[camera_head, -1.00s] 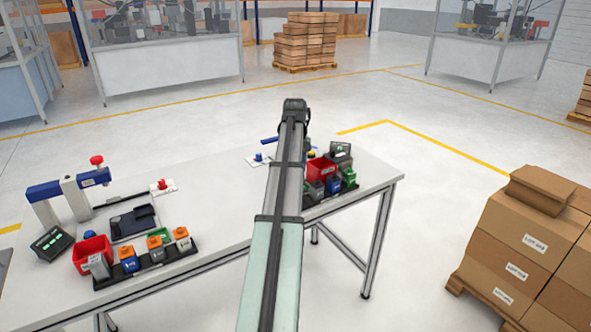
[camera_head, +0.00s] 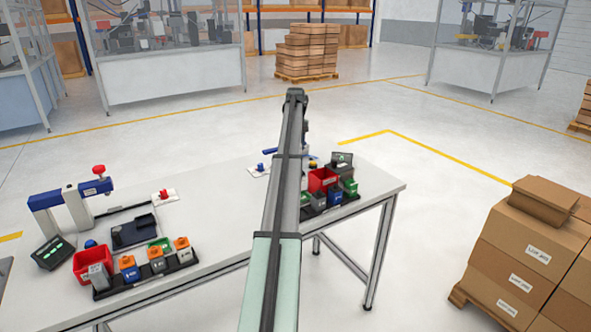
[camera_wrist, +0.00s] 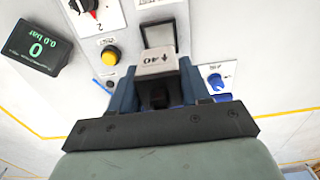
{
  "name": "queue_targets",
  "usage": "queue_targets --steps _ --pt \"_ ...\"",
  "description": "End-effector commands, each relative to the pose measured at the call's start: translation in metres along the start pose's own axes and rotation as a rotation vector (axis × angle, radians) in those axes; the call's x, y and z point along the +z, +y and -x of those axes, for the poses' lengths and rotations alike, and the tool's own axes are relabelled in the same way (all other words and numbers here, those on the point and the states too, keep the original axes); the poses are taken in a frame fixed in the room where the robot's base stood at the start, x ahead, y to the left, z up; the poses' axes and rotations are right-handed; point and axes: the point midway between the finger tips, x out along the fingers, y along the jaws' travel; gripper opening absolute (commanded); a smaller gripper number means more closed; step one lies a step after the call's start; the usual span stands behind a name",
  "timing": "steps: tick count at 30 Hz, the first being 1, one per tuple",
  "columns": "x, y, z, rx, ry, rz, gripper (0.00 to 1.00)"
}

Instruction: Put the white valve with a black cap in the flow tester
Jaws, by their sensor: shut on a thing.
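In the wrist view, my gripper (camera_wrist: 160,92) is shut on the white valve (camera_wrist: 156,62), a pale block marked "40" with an arrow. Its black cap (camera_wrist: 158,97) sits between the fingers. The flow tester (camera_wrist: 128,62) lies beneath, a light panel with a yellow button and a red-and-black knob. A dark-rimmed square recess (camera_wrist: 160,34) shows just beyond the valve; whether the valve touches it I cannot tell. In the head view my arm hides the gripper, the valve and most of the tester.
A display (camera_wrist: 36,47) reading 0.0 bar stands left of the panel, and a blue knob (camera_wrist: 215,82) is at right. In the head view, a red bin (camera_head: 322,179) and several coloured blocks are right of my arm. A press (camera_head: 72,200) stands at the table's left.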

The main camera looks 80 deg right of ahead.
Motion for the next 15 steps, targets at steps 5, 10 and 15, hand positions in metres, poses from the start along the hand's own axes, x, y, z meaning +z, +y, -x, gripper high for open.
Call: queue_targets --steps 5,10,15 --pt "0.002 -0.001 -0.029 -0.001 -0.001 0.0 0.14" --pt "0.001 -0.001 -0.049 -0.001 -0.001 0.0 0.14" --pt "0.001 -0.001 -0.061 0.0 0.0 0.0 0.14"
